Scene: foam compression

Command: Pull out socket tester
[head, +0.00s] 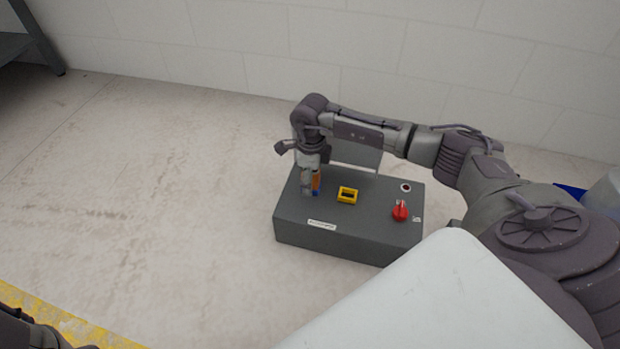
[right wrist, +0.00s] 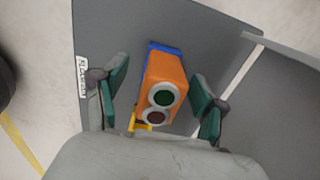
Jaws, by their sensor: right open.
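The socket tester (right wrist: 165,75) is an orange block with a blue end and a green and a dark red round light on its face. In the head view only a sliver of the tester (head: 317,181) shows behind my right gripper (head: 308,188), at the left part of the grey box (head: 350,250). In the right wrist view my open right gripper (right wrist: 160,105) has one green-padded finger on each side of the tester, with gaps visible. My left gripper is not in view.
The box top carries a yellow rectangular socket frame (head: 347,195), a red knob (head: 400,211) and a round button (head: 405,187). A grey upright panel (head: 357,157) stands at its back edge. The floor left of the box is clear. A blue container (head: 570,192) is at right.

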